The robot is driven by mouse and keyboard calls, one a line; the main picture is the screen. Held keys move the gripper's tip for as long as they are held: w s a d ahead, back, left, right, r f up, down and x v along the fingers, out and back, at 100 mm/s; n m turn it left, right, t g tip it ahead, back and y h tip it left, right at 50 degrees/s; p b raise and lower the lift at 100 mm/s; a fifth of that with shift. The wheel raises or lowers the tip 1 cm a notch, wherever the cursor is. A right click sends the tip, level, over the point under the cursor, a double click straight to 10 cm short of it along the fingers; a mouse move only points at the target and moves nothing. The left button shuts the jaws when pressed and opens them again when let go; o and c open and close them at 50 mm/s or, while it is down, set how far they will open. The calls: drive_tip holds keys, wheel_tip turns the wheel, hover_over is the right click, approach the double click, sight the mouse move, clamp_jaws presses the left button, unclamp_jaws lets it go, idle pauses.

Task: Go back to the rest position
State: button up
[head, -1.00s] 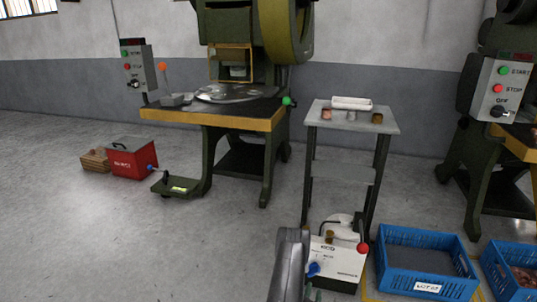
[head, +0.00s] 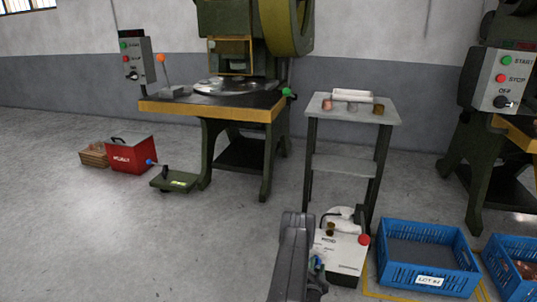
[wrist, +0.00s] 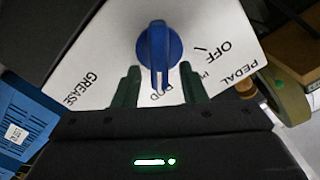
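My gripper (wrist: 160,75) is open in the wrist view, with its two dark green fingers apart. A blue knob (wrist: 156,45) on a white panel (wrist: 90,62) shows between and beyond the fingertips, with a gap on each side. The knob's pointer is turned toward a partly hidden label between GREASE and PEDAL; OFF is farther right. In the head view, my grey arm reaches down in front of the white control box (head: 346,252). The box stands on the floor, and the arm hides much of its left side and the fingers.
A grey stand (head: 350,109) with copper and brass pieces is behind the box. Blue crates (head: 424,282) lie to the right. A green press (head: 275,35), pedal (head: 173,181) and red box (head: 131,157) are to the left. The floor at left front is clear.

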drive_tip(key=shift+a+r+n, duration=0.1)
drive_tip(key=shift+a+n, duration=0.1)
drive_tip(key=shift+n, duration=0.85)
drive_tip(key=shift+a+r+n, duration=0.1)
drive_tip(key=shift+a+n, duration=0.05)
drive_tip(key=shift+n, duration=0.9)
drive_tip(key=shift+w+r, duration=0.1)
drive_tip(key=shift+w, duration=0.05)
